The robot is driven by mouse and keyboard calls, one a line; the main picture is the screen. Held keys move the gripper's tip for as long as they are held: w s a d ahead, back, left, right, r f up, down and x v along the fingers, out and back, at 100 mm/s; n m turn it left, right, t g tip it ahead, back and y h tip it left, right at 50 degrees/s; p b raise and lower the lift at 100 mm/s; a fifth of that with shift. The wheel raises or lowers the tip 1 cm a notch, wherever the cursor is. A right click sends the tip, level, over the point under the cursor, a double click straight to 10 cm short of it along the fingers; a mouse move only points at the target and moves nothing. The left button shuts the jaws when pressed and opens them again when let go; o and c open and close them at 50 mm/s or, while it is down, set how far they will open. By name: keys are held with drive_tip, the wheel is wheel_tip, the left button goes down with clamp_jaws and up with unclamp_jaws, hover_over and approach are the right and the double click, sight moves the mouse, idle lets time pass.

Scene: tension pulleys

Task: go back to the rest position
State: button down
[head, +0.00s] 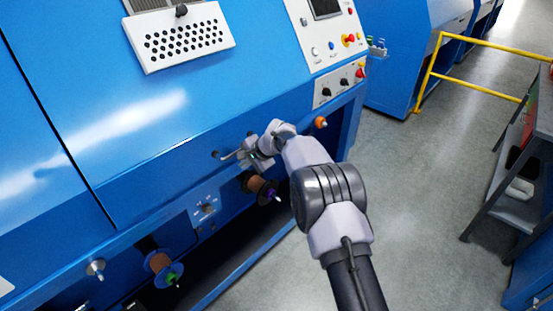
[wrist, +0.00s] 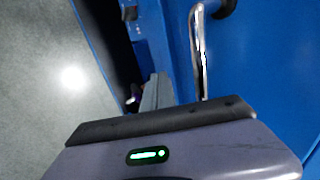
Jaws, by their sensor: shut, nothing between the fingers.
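My gripper (head: 254,152) is close to the front of the blue machine (head: 140,130), above the copper-coloured spools. In the wrist view its grey fingers (wrist: 158,92) are together with nothing between them. A bent shiny metal rod (wrist: 198,50) comes out of the blue panel beside the fingers, apart from them in that picture. In the head view a small part of the rod (head: 229,156) shows just left of my gripper; the rest is hidden.
One copper spool (head: 259,184) sits below my gripper, another (head: 158,263) at the lower left. An orange knob (head: 320,122) is to the right. A yellow rail (head: 480,88) and a grey shelf cart (head: 515,185) stand at the right. The grey floor (head: 420,190) between is clear.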

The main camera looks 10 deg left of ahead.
drive_tip(key=s+d, duration=0.6)
drive_tip(key=d, duration=0.3)
drive_tip(key=s+d+r+n, duration=0.1)
drive_tip(key=s+d+r, duration=0.4)
drive_tip(key=r, duration=0.4)
drive_tip(key=s+d+r+n, duration=0.1)
drive_tip(key=s+d+r, duration=0.3)
drive_tip(key=s+r, duration=0.45)
drive_tip(key=s+d+r+h, duration=0.1)
drive_tip(key=s+d, duration=0.3)
drive_tip(key=s, duration=0.5)
drive_tip(key=s+d+r+h, duration=0.1)
drive_tip(key=s+d, duration=0.3)
drive_tip(key=s, duration=0.4)
drive_tip(key=s+d+r+t+h, duration=0.1)
drive_tip(key=s+d, duration=0.3)
drive_tip(key=s, duration=0.5)
drive_tip(key=shift+s+n+h+p, duration=0.35)
drive_tip(key=shift+n+h, duration=0.05)
drive_tip(key=shift+h, duration=0.3)
